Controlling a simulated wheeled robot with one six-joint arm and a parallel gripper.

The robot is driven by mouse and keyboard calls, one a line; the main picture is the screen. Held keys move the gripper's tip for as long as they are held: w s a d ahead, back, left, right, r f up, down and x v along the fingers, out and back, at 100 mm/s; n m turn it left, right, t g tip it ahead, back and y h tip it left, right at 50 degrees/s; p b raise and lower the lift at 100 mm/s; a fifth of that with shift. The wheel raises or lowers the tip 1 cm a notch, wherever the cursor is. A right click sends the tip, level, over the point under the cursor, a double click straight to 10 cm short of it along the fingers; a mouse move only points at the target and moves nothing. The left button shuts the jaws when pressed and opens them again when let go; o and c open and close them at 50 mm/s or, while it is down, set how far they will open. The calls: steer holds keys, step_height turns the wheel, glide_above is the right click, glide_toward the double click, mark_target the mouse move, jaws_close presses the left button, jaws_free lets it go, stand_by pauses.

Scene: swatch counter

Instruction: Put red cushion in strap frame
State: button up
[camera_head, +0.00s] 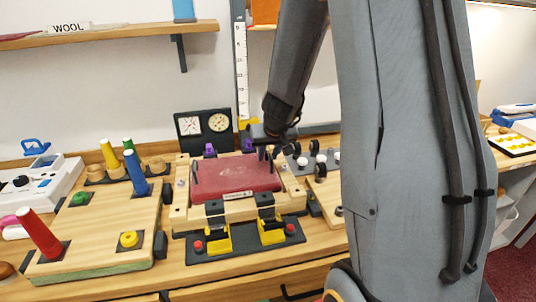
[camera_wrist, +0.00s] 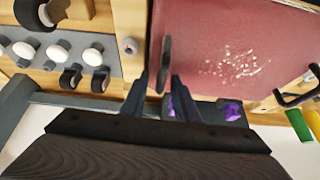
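The red cushion (camera_head: 232,176) lies flat within the wooden strap frame (camera_head: 180,218), between its rails, with a pale label on its front edge. In the wrist view the cushion (camera_wrist: 225,50) fills the upper right, beside a wooden rail (camera_wrist: 130,30). My gripper (camera_head: 270,153) is low over the cushion's back right corner. In the wrist view its two fingers (camera_wrist: 163,84) stand apart, with a thin dark upright piece (camera_wrist: 166,55) between them. I cannot tell whether they touch it. A dark loop (camera_wrist: 297,97) shows at the cushion's other side.
Two black and yellow clasps (camera_head: 217,236) stand at the frame's front. Purple knobs (camera_head: 210,150) stand behind it, near a two-dial gauge (camera_head: 205,126). A peg board (camera_head: 100,225) is on the left. A board with white knobs (camera_head: 302,160) is on the right.

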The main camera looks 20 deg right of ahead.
steer(key=shift+r, duration=0.1)
steer(key=shift+r+p, duration=0.2)
steer(key=shift+p, duration=0.1)
steer(key=p+v, duration=0.8)
steer(key=v, duration=0.4)
steer(key=s+a+n+g, duration=0.1)
steer(key=s+a, duration=0.4)
steer(key=s, duration=0.3)
steer(key=s+a+r+n+g+y, duration=0.1)
steer(key=s+a+g, duration=0.1)
steer(key=s+a, duration=0.4)
steer(key=s, duration=0.2)
steer(key=shift+s+r, duration=0.25)
steer(key=shift+s, duration=0.05)
